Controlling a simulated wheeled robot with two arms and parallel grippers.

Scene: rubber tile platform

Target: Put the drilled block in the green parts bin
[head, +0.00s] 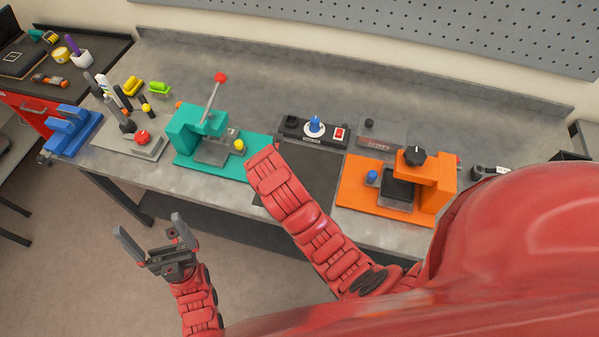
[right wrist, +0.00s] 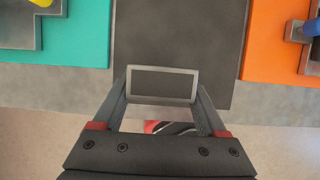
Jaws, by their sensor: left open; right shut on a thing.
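My right gripper (right wrist: 163,94) is shut on a grey rectangular block (right wrist: 161,83) with a lighter rim, likely the drilled block. No drilled hole can be made out on it. In the right wrist view it is in front of the dark mat, near the bench's front edge. In the head view my right arm hides this gripper and the block. My left gripper (head: 148,230) is open and empty, in front of the bench over the floor. I cannot make out a green parts bin in either view.
The grey bench (head: 160,182) carries a teal lever press (head: 190,137), a dark mat (head: 312,175), a black control box (head: 295,127) and an orange station (head: 432,182). A blue vise (head: 72,130) and several tools stand at the left. Floor lies in front.

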